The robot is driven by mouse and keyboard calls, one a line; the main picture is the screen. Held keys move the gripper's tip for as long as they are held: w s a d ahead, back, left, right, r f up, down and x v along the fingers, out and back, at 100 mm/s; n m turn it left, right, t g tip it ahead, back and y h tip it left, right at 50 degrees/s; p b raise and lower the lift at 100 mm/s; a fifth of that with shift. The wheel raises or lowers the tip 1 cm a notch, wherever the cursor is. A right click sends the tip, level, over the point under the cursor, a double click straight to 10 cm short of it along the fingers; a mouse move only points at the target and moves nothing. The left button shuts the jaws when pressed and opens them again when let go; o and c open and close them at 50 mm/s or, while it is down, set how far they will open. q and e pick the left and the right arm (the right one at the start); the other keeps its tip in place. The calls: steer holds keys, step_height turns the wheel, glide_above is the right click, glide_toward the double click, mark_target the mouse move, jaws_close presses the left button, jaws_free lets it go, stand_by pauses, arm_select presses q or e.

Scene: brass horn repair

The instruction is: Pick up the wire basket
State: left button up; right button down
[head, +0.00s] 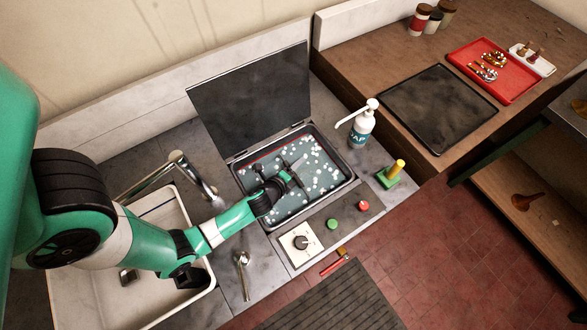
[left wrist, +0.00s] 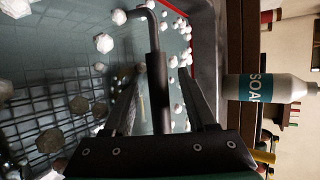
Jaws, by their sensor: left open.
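The wire basket (left wrist: 45,115) sits in the foamy liquid of the open bath (head: 352,180); its mesh shows at the left of the left wrist view, partly covered by foam. A bent metal rod with a dark grip, which looks like the basket's handle (left wrist: 157,85), rises between my fingers in that view. My left gripper (head: 277,178) reaches down over the bath and is open, with its fingers on either side of the handle; it also shows in the left wrist view (left wrist: 160,75). In the head view my gripper hides much of the basket. My right gripper is not in view.
The bath's dark lid (head: 255,95) stands raised behind it. A control knob (head: 300,242) and buttons lie in front. A sink (head: 100,290) is at left.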

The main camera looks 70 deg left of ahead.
arm_select(q)
jaws_close()
steer(key=shift+r, duration=0.1)
stand_by(1.3)
